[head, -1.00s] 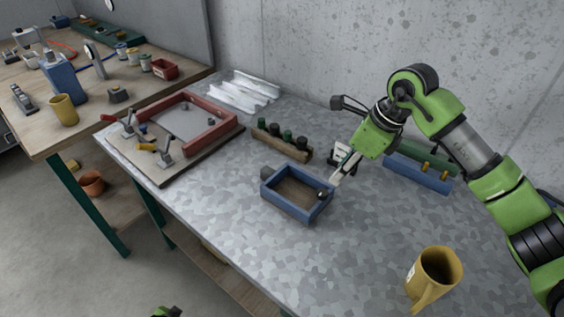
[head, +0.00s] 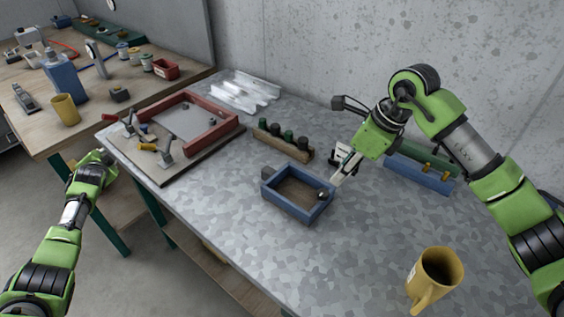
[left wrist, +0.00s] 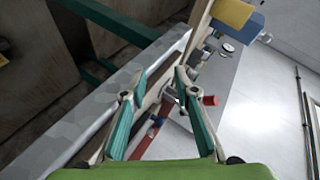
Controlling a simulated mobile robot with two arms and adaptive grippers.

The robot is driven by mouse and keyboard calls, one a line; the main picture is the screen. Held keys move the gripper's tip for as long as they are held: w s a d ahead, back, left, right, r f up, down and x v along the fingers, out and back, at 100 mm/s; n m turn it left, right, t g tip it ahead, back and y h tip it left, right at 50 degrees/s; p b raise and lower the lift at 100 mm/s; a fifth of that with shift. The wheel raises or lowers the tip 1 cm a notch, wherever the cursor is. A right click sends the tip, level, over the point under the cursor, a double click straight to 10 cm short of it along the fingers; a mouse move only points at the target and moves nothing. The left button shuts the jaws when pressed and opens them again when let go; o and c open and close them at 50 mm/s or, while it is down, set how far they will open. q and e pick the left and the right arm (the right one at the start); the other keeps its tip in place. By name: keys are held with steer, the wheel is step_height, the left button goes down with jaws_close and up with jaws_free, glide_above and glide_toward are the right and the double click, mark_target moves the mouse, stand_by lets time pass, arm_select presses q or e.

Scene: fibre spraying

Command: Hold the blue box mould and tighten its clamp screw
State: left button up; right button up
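The blue box mould (head: 272,195) sits on the grey speckled table, open side up, with a brown inside. A dark round knob (head: 321,194), perhaps the clamp screw, is at its right corner. My right gripper (head: 338,177) reaches down from the right, with its pale fingers at or just above that knob. I cannot tell whether they touch or grip it. My left gripper (left wrist: 160,74) is open and empty in the left wrist view, with teal pads apart. In the head view, it is by the table's left edge, well away from the mould.
A red frame (head: 215,131) with toggle clamps lies on a board at the table's left. A wooden block with dark knobs (head: 282,141) stands behind the mould. A blue bar (head: 420,174) and yellow mug (head: 434,275) are right. The table's front middle is clear.

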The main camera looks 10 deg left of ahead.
arm_select(q)
steer(key=w+a+r+t+y, duration=0.1)
steer(key=w+r, duration=0.2)
steer(key=r, duration=0.9)
steer(key=w+a+r, duration=0.2)
steer(key=w+r, duration=0.1)
steer(key=r, duration=0.9)
steer(key=w+d+f+m+g+h, duration=0.1)
steer(key=w+d+f+m+h, duration=0.15)
steer(key=d, duration=0.95)
steer(key=w+d+f+m+g+h, duration=0.1)
steer(key=d+f+m+h, duration=0.15)
steer(key=d, duration=0.85)
steer(key=w+d+f+m+g+h, duration=0.1)
steer(key=w+d+f+m+h, duration=0.15)
steer(key=d, duration=0.95)
steer(key=m+g+h, duration=0.1)
steer(key=m+g, duration=0.7)
steer(key=m, duration=0.3)
glide_toward(282, 198)
steer(key=f, duration=1.1)
steer(key=shift+w, duration=0.25)
